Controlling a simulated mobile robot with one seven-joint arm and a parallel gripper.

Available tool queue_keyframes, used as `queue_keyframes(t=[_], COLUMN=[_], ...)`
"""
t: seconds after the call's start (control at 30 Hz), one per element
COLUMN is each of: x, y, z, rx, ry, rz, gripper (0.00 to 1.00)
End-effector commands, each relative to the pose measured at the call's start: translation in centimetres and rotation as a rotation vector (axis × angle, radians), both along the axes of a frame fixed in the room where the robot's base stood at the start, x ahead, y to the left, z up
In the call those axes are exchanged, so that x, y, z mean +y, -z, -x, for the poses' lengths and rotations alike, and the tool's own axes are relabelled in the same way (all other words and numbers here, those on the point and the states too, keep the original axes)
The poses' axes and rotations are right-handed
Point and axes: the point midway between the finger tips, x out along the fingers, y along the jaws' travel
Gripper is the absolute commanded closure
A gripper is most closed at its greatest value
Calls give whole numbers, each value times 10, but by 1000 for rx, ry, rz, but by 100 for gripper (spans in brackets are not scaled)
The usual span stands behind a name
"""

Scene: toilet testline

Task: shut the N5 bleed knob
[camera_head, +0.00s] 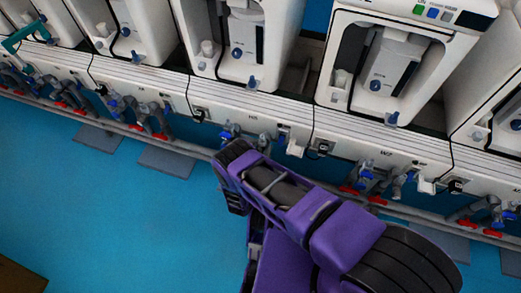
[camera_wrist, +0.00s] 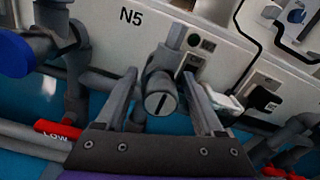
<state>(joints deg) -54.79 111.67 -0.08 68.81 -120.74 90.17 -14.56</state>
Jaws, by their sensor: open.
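The N5 label (camera_wrist: 131,17) is on the white panel in the wrist view. Below and right of it, a round grey knob with a dark, nearly upright slot (camera_wrist: 161,103) faces the camera; I take it for the N5 bleed knob. My gripper (camera_wrist: 160,76) is open, one finger on each side of the knob. Gaps seem to show on both sides, and I cannot tell whether either finger touches it. In the head view, my purple arm ends at the pipe row under the panel, and hides the knob there.
A large blue knob (camera_wrist: 14,53) and a red handle marked LOW (camera_wrist: 57,130) sit on grey pipes to the left in the wrist view. A black plug (camera_wrist: 262,98) is on the right. In the head view, white toilet units line the bench; the blue floor (camera_head: 110,220) is open.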

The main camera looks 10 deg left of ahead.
Motion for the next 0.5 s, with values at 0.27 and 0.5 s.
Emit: queue_keyframes(t=[0.27,0.5], x=[0,0], y=[0,0], z=[0,0], rx=[0,0], ry=[0,0], rz=[0,0], gripper=[72,100])
